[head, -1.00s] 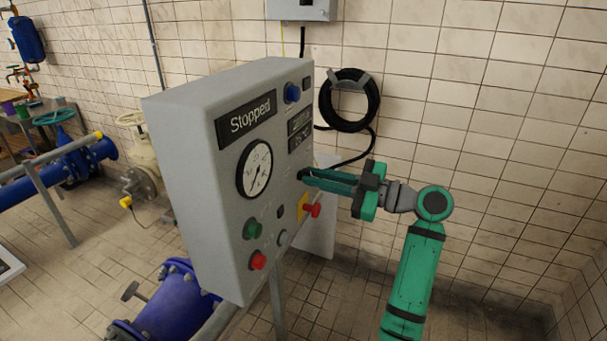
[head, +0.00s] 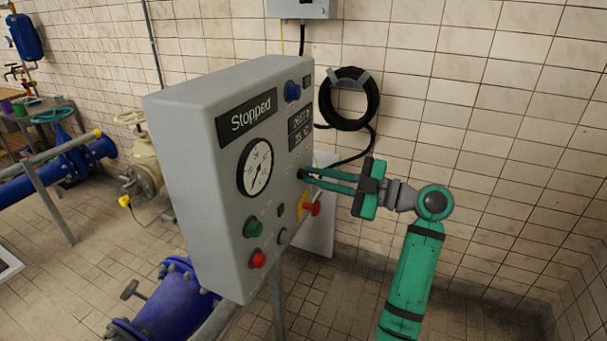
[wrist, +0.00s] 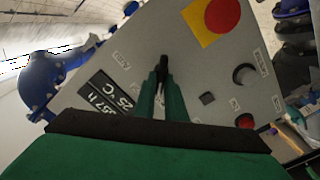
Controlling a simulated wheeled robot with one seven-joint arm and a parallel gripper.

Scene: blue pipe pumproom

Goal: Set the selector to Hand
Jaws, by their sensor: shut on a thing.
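The selector (wrist: 163,64) is a small dark knob on the grey control panel (head: 185,170). In the wrist view it sits between my fingertips, which hide most of it. My gripper (head: 306,175) reaches the panel face from the right in the head view and is shut on the knob. The fingers also show in the wrist view (wrist: 162,80), pointing straight at the panel. Which position the knob points to cannot be told. The panel display (head: 247,118) reads "Stopped".
A red stop button on a yellow plate (wrist: 214,18) is close to the fingers. Below the round gauge (head: 256,167) are a green button (head: 252,227) and a red button (head: 259,260). A cable coil (head: 349,100) hangs on the tiled wall behind. Floor right of the panel is clear.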

